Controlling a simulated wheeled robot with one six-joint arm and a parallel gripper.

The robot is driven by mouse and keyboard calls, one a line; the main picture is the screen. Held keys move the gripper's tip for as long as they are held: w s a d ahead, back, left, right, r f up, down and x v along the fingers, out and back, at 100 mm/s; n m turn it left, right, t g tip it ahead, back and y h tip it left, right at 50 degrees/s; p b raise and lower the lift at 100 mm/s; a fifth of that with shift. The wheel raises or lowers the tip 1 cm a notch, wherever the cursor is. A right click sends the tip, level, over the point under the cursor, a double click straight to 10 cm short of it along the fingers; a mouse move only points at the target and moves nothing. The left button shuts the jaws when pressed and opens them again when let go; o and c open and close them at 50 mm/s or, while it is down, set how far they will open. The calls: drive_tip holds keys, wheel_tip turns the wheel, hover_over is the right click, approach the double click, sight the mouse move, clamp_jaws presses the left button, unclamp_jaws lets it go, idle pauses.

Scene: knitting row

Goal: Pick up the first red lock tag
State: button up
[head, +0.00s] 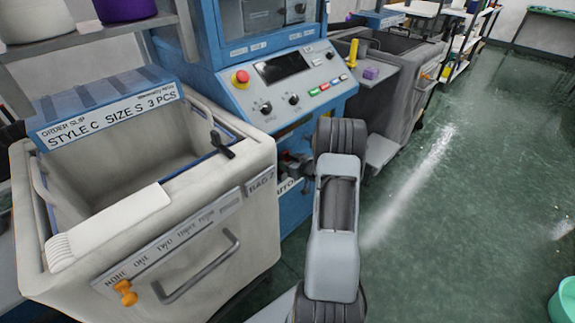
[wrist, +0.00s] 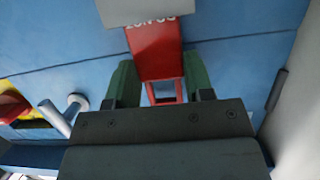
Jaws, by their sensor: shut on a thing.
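A red lock tag (wrist: 155,52) with white lettering shows in the wrist view in front of a blue panel. My gripper (wrist: 161,78) has its two green fingers on either side of the tag and is shut on it. A pale grey plate (wrist: 148,10) covers the tag's upper end. A red frame-like part shows below it between the fingers. In the head view, my gripper (head: 291,166) is at the lower front of the blue machine (head: 292,135). My arm blocks much of that spot, and I cannot make out the tag there.
In the wrist view, a metal handle (wrist: 57,117) and a red and yellow part (wrist: 14,106) are at left. In the head view, a large pale bin (head: 200,250) stands left of my arm. A grey bin (head: 405,75) stands behind. Green floor (head: 470,190) is open at right.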

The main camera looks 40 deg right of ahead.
sight(282, 149)
wheel_tip(282, 149, up, 6)
drive_tip(key=shift+f+p, duration=0.1)
drive_tip(key=shift+p, duration=0.4)
drive_tip(key=s+d, duration=0.3)
drive_tip(key=s, duration=1.4)
drive_tip(key=shift+s+p, duration=0.35)
drive_tip(key=shift+p, duration=0.05)
